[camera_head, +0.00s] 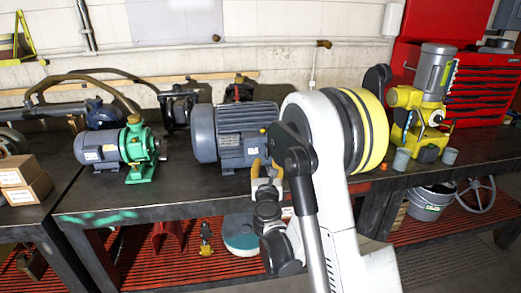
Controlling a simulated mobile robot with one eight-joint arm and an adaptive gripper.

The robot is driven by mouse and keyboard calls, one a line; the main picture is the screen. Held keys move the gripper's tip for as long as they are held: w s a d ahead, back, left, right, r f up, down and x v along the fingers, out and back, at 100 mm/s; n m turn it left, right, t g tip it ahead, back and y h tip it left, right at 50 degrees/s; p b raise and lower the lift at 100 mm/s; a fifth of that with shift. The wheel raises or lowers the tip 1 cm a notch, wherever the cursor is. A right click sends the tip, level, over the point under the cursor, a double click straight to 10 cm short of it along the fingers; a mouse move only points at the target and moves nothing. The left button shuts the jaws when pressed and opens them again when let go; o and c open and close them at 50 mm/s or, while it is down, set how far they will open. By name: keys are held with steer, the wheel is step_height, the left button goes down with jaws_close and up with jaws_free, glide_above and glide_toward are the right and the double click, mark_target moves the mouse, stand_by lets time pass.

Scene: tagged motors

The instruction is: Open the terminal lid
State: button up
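A large grey finned motor (217,132) stands on the dark workbench (185,192), with a box-like housing on its front side, which may be the terminal box. No lid is clearly visible as open there. My white arm hides the motor's right end. A smaller blue-grey motor (98,147) with a green pump (139,149) stands to the left.
A yellow and grey machine (424,105) and two grey cups (401,159) stand on the right of the bench. Cardboard boxes (22,181) sit at the left. A red tool cabinet (476,85) stands behind. The bench between the green pump and grey motor is fairly clear.

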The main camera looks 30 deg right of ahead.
mark_target(267, 150)
steer(key=b+x, duration=0.1)
steer(key=x, duration=0.8)
steer(key=shift+w+d+b, duration=0.1)
steer(key=shift+b, duration=0.25)
jaws_close()
